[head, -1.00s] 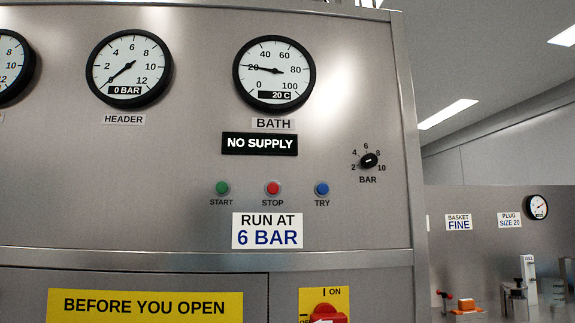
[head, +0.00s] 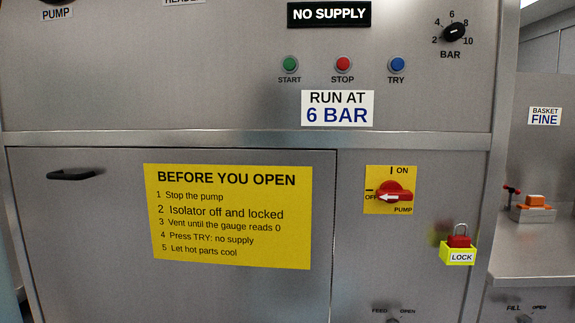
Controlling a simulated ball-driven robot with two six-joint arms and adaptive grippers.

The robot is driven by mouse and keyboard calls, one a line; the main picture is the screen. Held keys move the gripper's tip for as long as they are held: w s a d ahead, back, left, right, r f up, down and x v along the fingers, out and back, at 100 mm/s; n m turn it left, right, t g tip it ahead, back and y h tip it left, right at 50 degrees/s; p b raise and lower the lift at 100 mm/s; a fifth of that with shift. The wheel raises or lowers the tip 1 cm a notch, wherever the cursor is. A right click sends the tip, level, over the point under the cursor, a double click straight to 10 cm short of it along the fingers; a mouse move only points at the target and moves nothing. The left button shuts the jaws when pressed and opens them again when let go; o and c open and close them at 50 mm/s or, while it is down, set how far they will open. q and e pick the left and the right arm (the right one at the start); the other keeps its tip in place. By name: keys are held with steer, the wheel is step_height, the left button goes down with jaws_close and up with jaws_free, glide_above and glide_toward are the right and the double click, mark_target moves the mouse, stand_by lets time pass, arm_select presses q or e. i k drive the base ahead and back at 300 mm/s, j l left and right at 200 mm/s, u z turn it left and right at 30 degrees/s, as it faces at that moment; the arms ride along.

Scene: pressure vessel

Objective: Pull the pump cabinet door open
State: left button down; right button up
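The pump cabinet door (head: 90,240) is a grey metal panel at the lower left of the head view. It looks shut, flush with the frame around it. Its black handle (head: 71,175) is near the door's upper left corner. A yellow sign (head: 229,215) reading "BEFORE YOU OPEN" is on the door. The red pump isolator switch (head: 394,194) on its yellow plate points to OFF. A red padlock (head: 459,237) sits at a yellow LOCK holder (head: 458,256), right of the isolator. Neither gripper is in view.
The panel above the door carries a "NO SUPPLY" display (head: 329,14), START, STOP and TRY buttons (head: 343,65), a "RUN AT 6 BAR" label (head: 338,108) and a BAR knob (head: 454,33). A bench (head: 535,262) with an orange-topped device (head: 533,206) stands at the right.

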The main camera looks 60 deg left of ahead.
mark_target(111, 235)
steer(key=u, duration=2.5)
